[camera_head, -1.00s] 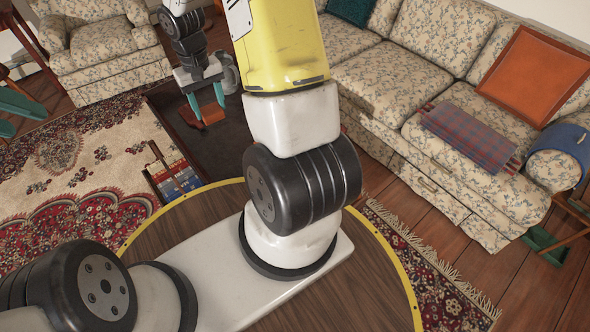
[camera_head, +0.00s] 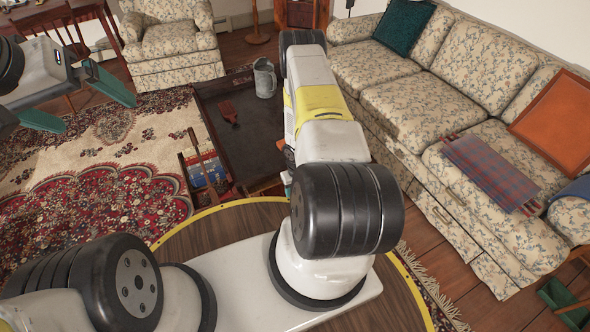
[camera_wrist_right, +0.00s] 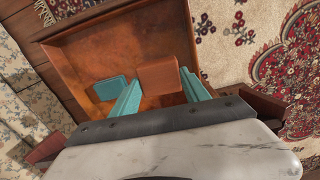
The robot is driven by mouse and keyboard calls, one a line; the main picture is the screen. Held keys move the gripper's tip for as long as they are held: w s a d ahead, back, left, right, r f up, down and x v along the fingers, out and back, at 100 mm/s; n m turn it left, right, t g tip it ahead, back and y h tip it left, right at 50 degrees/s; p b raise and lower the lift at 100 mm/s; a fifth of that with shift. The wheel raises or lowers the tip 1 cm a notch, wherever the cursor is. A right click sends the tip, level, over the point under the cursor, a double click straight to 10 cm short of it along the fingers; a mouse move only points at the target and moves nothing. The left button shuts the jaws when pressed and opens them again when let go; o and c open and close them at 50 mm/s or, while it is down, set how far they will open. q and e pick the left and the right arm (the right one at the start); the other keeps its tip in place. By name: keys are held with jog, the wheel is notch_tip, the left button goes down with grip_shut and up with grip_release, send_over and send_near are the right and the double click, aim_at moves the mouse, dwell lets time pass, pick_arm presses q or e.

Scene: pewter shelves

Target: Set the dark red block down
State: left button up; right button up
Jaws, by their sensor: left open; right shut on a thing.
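The dark red block (camera_wrist_right: 160,80) shows as a reddish-brown block in the right wrist view. It sits between the two teal fingers of my right gripper (camera_wrist_right: 158,92), which is shut on it. Below it is a brown wooden surface (camera_wrist_right: 150,45); I cannot tell whether the block touches it. In the head view the right gripper and the block are mostly hidden behind my right arm. My left gripper (camera_head: 75,105) is at the far left of the head view, its teal fingers wide apart and empty, away from the block.
A teal block-like thing (camera_wrist_right: 110,88) lies left of the held block. A floral sofa (camera_head: 400,105) stands close on the right; a patterned rug (camera_head: 120,150) lies left.

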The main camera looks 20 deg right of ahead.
jog(key=s+f, duration=0.1)
jog(key=f, duration=0.3)
jog(key=s+f, duration=0.2)
jog(key=f, duration=0.3)
jog(key=s+f, duration=0.2)
jog(key=f, duration=0.2)
jog(key=shift+s+d+f, duration=0.15)
jog(key=shift+d+f, duration=0.1)
jog(key=shift+d, duration=0.1)
jog(key=shift+f, duration=2.25)
jog(key=shift+f, duration=0.1)
jog(key=o, duration=1.3)
jog(key=shift+n, duration=0.3)
jog(key=shift+o, duration=0.2)
